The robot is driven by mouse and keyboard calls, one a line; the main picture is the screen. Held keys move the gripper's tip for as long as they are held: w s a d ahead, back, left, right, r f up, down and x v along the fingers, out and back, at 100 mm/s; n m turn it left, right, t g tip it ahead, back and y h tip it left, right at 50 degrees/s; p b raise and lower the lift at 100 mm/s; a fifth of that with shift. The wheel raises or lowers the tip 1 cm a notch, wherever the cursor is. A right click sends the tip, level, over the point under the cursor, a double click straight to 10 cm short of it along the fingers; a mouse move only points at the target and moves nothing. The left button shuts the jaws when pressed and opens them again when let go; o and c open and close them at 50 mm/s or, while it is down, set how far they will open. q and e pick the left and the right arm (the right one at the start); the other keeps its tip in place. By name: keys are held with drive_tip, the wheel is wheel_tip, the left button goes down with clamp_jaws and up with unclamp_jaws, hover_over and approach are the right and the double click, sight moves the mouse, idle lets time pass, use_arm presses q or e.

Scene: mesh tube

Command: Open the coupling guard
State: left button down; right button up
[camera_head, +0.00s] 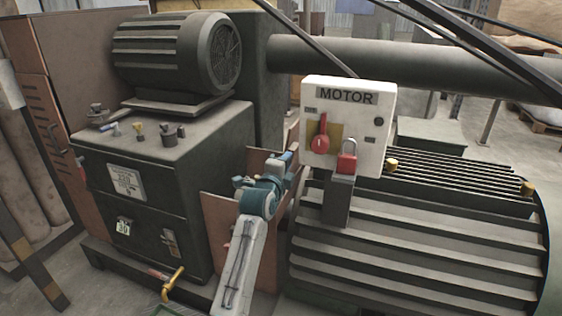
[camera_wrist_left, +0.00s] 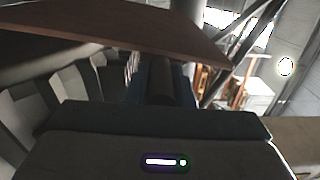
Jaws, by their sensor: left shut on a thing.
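The coupling guard (camera_head: 222,218) is a reddish-brown sheet-metal cover between the dark green gearbox housing and the large ribbed motor. Much of it is hidden behind my left arm. My left gripper (camera_head: 284,162) is at the guard's upper part, left of the MOTOR switch box, and is shut on it. In the left wrist view the guard's brown panel (camera_wrist_left: 130,22) slants across the top, and a dark round bar (camera_wrist_left: 162,78) lies at the jaws of my left gripper (camera_wrist_left: 161,92). The exact grip is dark and hard to make out. My right gripper is not in view.
The MOTOR switch box (camera_head: 348,125), with a red handle (camera_head: 320,140) and red padlock (camera_head: 347,163), stands close to the right. The ribbed motor (camera_head: 430,220) fills the lower right. The gearbox housing (camera_head: 140,200) stands left, with a yellow pipe (camera_head: 172,284) low in front.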

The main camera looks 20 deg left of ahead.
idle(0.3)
use_arm(q)
drive_tip(key=c, duration=1.3)
unclamp_jaws()
drive_tip(key=shift+d, duration=0.15)
drive_tip(key=shift+o, duration=0.2)
drive_tip(key=shift+s+f, duration=0.1)
drive_tip(key=shift+s, duration=0.25)
drive_tip(key=s, duration=1)
drive_tip(key=shift+a+b, duration=0.3)
drive_tip(key=shift+a, duration=0.15)
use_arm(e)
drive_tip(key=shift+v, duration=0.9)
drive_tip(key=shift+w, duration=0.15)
